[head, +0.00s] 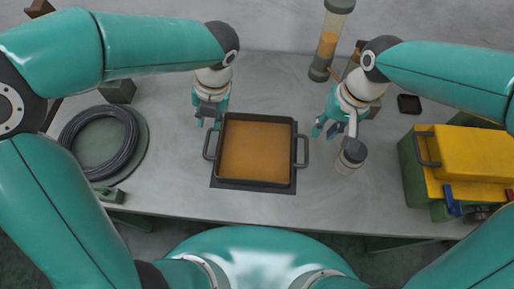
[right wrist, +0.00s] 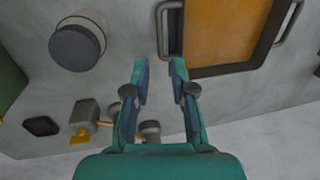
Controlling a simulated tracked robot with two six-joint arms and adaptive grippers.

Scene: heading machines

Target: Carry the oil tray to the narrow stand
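The oil tray (head: 292,165), a dark square pan filled with orange-brown oil, sits level on a dark flat pad (head: 253,187) at the middle of the bench. It has a loop handle on its left and right sides. My left gripper (head: 208,122) is open and empty, just behind the left handle. My right gripper (head: 325,128) is open and empty, behind and right of the right handle. In the right wrist view, its two fingers (right wrist: 160,68) are apart, with a tray handle (right wrist: 163,30) ahead of them, untouched. I cannot identify the narrow stand for certain.
A grey-capped jar (head: 350,156) stands right of the tray near my right gripper. A yellow-and-green box (head: 460,150) is at the right. A coiled dark cable (head: 98,140) lies left. A tall oil cylinder (head: 328,42) stands behind. Bench in front of the tray is clear.

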